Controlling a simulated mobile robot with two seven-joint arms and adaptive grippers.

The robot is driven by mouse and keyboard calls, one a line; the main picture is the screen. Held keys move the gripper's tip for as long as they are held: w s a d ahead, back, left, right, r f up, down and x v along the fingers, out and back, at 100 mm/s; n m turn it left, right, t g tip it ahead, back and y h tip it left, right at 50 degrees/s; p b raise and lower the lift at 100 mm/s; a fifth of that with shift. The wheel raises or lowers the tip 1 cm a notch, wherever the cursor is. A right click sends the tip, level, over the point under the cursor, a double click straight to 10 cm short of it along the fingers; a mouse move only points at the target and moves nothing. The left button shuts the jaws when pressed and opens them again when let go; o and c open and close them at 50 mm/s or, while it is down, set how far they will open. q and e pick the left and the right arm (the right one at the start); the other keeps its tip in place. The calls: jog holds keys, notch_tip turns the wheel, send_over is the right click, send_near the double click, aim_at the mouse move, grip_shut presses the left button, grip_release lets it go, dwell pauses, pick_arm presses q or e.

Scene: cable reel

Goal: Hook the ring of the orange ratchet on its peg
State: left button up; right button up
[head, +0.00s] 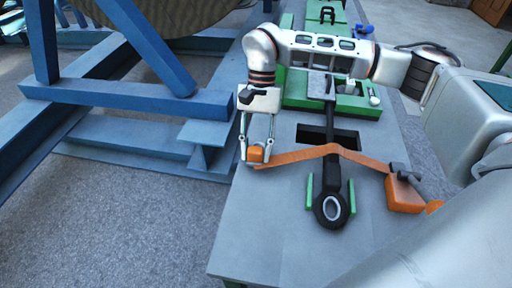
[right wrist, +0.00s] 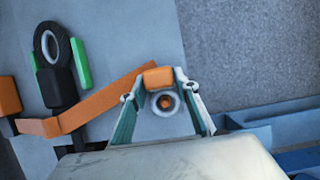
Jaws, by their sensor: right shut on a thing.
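My right gripper (head: 256,150) is shut on an orange end block (head: 255,155) at the left end of an orange strap (head: 300,156), near the bench's left edge. The strap crosses a dark bar to the orange ratchet body (head: 404,193) at the right. In the right wrist view, the gripper (right wrist: 160,90) has the orange block (right wrist: 158,77) between its fingertips. A pale ring (right wrist: 165,102) shows just below the block, around a small orange-brown round spot. I cannot tell whether that spot is a peg. My left gripper is not in view.
The grey bench (head: 270,230) is mostly clear at the front. A dark bar with a round eye (head: 331,208) lies between green guides (head: 352,196). A blue steel frame (head: 150,150) stands left of the bench. Green parts (head: 310,90) lie at the back.

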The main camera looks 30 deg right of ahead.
jog(key=shift+f, duration=0.7)
dwell(0.9)
jog(key=o, duration=1.4)
jog(key=shift+c, duration=0.2)
jog(key=v, duration=1.2)
